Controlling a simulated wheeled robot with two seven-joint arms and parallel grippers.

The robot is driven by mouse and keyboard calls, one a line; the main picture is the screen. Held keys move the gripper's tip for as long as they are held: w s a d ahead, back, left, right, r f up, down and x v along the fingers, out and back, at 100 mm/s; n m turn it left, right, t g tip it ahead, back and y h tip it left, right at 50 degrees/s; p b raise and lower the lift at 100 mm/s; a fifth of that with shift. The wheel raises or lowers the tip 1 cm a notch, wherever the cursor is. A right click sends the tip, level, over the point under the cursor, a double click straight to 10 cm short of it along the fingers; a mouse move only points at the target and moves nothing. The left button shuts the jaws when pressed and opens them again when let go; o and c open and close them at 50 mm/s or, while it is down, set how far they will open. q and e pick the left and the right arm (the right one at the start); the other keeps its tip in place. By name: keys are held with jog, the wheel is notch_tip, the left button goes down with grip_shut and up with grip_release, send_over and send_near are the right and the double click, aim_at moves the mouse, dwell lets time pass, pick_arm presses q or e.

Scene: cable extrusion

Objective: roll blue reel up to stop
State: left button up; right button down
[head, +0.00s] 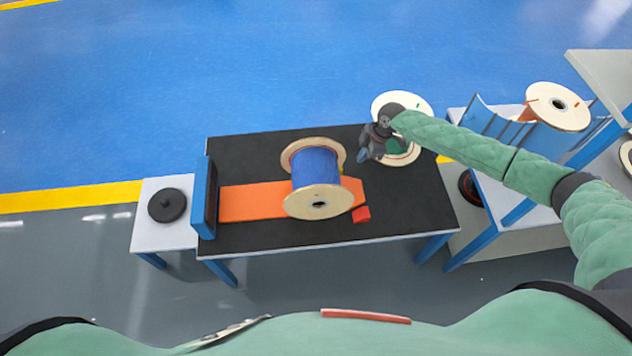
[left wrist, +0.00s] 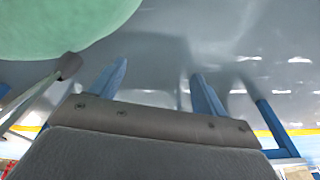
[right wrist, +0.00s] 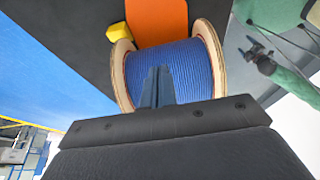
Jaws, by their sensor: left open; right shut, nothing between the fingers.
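The blue reel (head: 315,172) has pale wooden flanges and lies on its side across an orange strip (head: 250,202) on the black table. A blue upright stop (head: 203,198) stands at the strip's left end, with a clear gap to the reel. My right gripper (head: 364,156) is to the right of the reel, fingers shut and empty. In the right wrist view its fingertips (right wrist: 158,72) point at the blue winding (right wrist: 190,65); whether they touch cannot be told. My left gripper (left wrist: 158,78) is open and empty over the grey floor, out of the head view.
A red block (head: 361,214) and a yellow block (right wrist: 121,32) flank the strip near the reel. Another pale reel (head: 408,101) is partly hidden behind my right arm. A side table (head: 150,228) holds a black disc (head: 167,205). A blue rack with a reel (head: 557,105) stands right.

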aim_at(300, 171)
pick_arm(q)
jog(key=w+d+r+b, duration=0.4)
jog(key=w+r, duration=0.1)
jog(key=r, duration=0.3)
jog(key=shift+w+b, duration=0.35)
jog(key=shift+w, duration=0.05)
pick_arm(e)
jog(key=x, duration=0.9)
jog(key=shift+s+a, duration=0.1)
jog(key=shift+a, duration=3.9)
pick_arm(q)
jog(key=shift+r, duration=0.15)
pick_arm(e)
jog(key=shift+s+a, duration=0.1)
jog(key=shift+a, duration=2.9)
jog(key=shift+s+a, duration=0.1)
jog(key=shift+a, duration=2.4)
